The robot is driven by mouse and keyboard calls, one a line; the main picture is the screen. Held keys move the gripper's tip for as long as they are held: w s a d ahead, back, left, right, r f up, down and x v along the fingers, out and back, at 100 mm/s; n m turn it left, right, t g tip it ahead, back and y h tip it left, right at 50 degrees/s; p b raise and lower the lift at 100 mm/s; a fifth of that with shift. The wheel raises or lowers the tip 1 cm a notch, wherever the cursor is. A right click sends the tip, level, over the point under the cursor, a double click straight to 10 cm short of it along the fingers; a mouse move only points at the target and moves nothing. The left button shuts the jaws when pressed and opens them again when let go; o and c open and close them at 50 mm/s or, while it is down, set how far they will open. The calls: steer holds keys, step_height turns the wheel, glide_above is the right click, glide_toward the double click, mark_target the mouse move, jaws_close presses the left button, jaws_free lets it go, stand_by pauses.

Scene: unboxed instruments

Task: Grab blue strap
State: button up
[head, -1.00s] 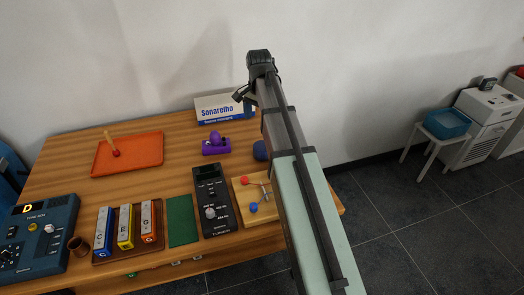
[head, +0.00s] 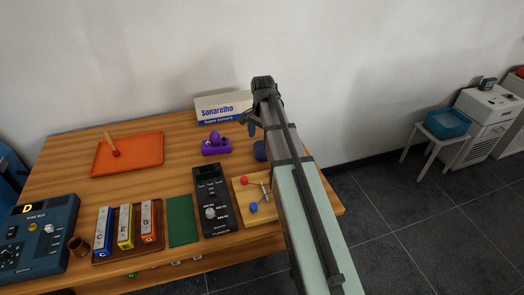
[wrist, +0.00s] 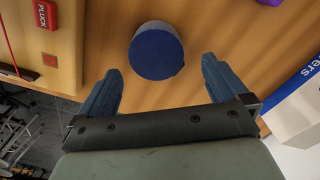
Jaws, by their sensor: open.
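A dark blue round object (head: 260,150) with a flat top stands near the right edge of the wooden table, partly hidden by my arm in the head view. It also shows in the wrist view (wrist: 154,54) as a short cylinder. I cannot tell whether it is the strap; no other blue strap shows. My gripper (head: 248,126) is open and empty, above the table near this object. In the wrist view, the blue fingertips (wrist: 161,65) are spread either side of the cylinder's lower part in the picture, apparently apart from it.
A white and blue box (head: 222,108) stands at the back, beside the right finger in the wrist view. A purple stand (head: 216,147) is left of the cylinder.

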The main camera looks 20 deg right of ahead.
mark_target(262, 145)
steer(key=f, duration=0.4)
steer(key=shift+s+a, duration=0.2)
steer(key=shift+s, duration=0.15)
steer(key=shift+f, duration=0.6)
steer(key=shift+c, duration=0.4)
steer(key=c, duration=1)
